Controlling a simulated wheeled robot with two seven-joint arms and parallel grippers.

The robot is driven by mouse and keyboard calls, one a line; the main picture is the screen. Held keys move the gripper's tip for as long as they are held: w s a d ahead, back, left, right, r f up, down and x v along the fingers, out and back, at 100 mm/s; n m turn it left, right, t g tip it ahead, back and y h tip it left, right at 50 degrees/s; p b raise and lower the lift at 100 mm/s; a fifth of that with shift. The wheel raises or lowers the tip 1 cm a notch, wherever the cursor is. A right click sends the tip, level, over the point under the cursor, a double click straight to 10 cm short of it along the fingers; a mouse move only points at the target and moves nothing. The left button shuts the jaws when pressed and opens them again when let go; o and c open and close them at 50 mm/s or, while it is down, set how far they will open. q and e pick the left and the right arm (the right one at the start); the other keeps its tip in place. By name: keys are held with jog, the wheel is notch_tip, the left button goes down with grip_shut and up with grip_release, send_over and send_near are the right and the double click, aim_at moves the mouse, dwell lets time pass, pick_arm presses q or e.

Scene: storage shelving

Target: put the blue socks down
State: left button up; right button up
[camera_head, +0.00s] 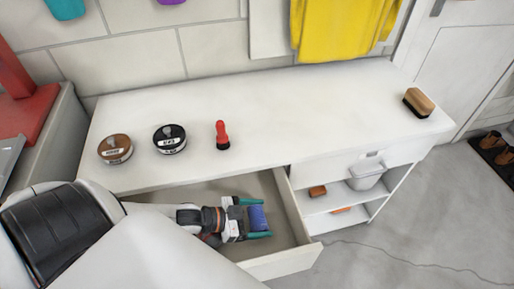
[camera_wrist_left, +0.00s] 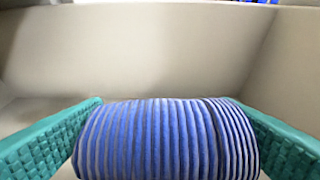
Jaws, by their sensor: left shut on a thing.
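The blue socks (camera_head: 258,217) are a ribbed blue roll. They sit between the green fingers of my left gripper (camera_head: 257,218), which is shut on them. In the left wrist view the socks (camera_wrist_left: 165,140) fill the lower middle, with a green finger pad at each side. The gripper and socks are inside the open drawer (camera_head: 290,262) under the white counter. The drawer walls show around them. I cannot tell whether the socks touch the drawer floor. My right gripper is not in view.
Open shelves right of the drawer hold a white bin (camera_head: 366,175). The middle of the counter is clear.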

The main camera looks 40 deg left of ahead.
aim_at(258, 223)
pick_arm(q)
jog(key=shift+f, duration=1.4)
jog(key=shift+f+b, duration=0.2)
jog(key=shift+b, duration=0.1)
jog(key=o, duration=0.9)
jog(key=shift+r, duration=0.15)
jog(key=shift+s+r, duration=0.1)
jog(key=shift+r, duration=0.05)
jog(key=p+v, duration=0.3)
jog(key=v, duration=0.8)
jog(key=shift+s+a+r, duration=0.1)
jog(key=shift+s+a, duration=0.15)
jog(key=shift+a, duration=0.05)
